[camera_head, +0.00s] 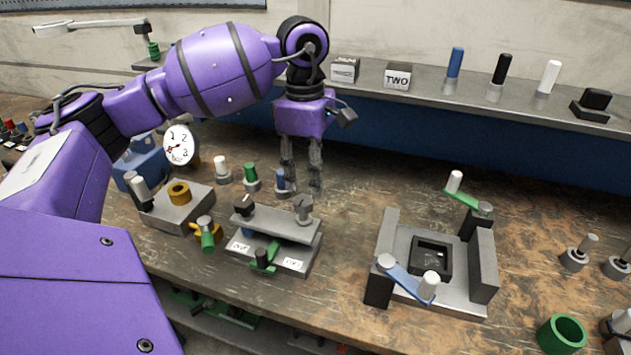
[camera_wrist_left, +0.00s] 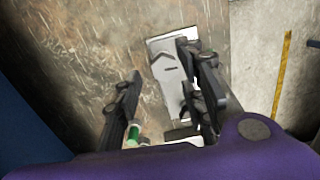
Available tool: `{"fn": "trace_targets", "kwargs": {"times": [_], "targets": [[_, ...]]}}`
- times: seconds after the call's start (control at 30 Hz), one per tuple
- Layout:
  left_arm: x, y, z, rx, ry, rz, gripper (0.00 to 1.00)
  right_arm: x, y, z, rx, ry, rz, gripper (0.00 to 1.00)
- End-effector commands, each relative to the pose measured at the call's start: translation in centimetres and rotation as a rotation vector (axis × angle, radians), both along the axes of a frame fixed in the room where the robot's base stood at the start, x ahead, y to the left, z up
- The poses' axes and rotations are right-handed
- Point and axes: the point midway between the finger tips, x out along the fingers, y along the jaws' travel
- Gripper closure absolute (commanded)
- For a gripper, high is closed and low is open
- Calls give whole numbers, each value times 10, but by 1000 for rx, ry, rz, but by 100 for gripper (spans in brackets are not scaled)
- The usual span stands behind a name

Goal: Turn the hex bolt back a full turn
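A grey clamp fixture (camera_head: 275,221) stands mid-bench in the head view, with a flat upper plate over a labelled base. A grey bolt-like head (camera_head: 304,208) stands at the plate's right end; a darker knob (camera_head: 243,205) is at its left end. Which is the hex bolt is too small to tell surely. My left gripper (camera_head: 302,191) points down, its fingertips just behind the grey head in the picture; contact cannot be told. In the left wrist view the left gripper (camera_wrist_left: 160,60) has its fingers apart, with nothing visibly held. My right gripper is in neither view.
Small coloured pegs (camera_head: 250,178) stand close left of the gripper. A dial gauge (camera_head: 181,145) and grey block (camera_head: 178,206) are further left. A grey fixture with a blue lever (camera_head: 405,280) stands right. A back shelf (camera_head: 435,92) carries labelled blocks and pegs.

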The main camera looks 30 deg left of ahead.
Motion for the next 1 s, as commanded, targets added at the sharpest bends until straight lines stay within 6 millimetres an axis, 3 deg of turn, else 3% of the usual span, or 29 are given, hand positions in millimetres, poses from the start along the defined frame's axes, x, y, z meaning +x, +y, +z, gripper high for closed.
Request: {"fn": "trace_targets", "kwargs": {"times": [0.07,0.17,0.6,1.0], "targets": [[2,12,8,44,-9,1,63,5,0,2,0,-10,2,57],[2,16,4,59,-10,2,63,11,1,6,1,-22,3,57],[1,14,-58,53,-11,1,63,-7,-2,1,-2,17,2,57],[2,14,-66,53,-13,1,65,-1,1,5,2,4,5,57]]}}
